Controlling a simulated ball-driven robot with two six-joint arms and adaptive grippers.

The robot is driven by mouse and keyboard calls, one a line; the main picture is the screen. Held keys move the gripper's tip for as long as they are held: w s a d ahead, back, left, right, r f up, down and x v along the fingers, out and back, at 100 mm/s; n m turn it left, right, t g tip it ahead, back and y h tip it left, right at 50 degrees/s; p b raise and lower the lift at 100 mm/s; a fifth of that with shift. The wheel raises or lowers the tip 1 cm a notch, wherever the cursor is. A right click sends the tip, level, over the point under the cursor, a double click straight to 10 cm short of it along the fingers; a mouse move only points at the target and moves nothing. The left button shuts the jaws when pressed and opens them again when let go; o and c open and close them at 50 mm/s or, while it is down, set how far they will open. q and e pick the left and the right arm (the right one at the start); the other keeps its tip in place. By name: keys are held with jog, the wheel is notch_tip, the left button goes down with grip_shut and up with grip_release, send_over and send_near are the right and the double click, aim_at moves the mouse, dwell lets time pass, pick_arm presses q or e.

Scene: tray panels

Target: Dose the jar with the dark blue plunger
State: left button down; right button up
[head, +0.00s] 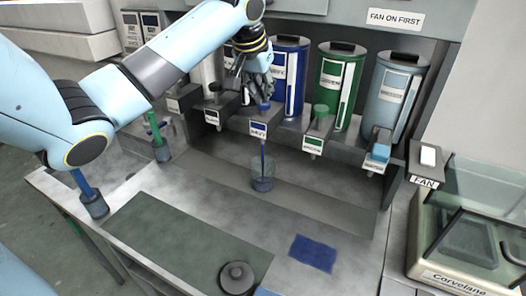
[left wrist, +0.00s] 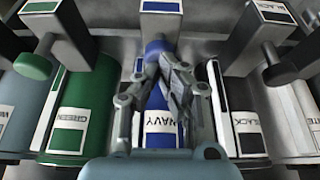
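The clear jar (head: 262,183) stands upright on the grey ledge under the navy dispenser (head: 258,131). A thin blue line runs from the dispenser down into the jar; I cannot tell if it is a stream or a stick. The dark blue plunger (head: 263,106) is on top of this dispenser, and also shows in the left wrist view (left wrist: 157,47). My left gripper (head: 259,93) is just above it, fingertips together in the left wrist view (left wrist: 164,62). I cannot tell if they touch the plunger. My right gripper is not in view.
Navy (head: 290,75), green (head: 340,85) and pale blue (head: 393,95) canisters stand behind. The green plunger (head: 320,110) and pale blue plunger (head: 380,152) are to the right. A blue cloth (head: 312,254) and a round dark lid-like object (head: 237,277) lie in front.

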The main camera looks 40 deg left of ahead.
pick_arm(q)
jog(key=shift+s+f, duration=0.1)
jog(key=shift+f, duration=0.4)
jog(key=shift+r+p, duration=0.65)
jog(key=shift+r, duration=1.55)
jog(key=shift+f, duration=0.15)
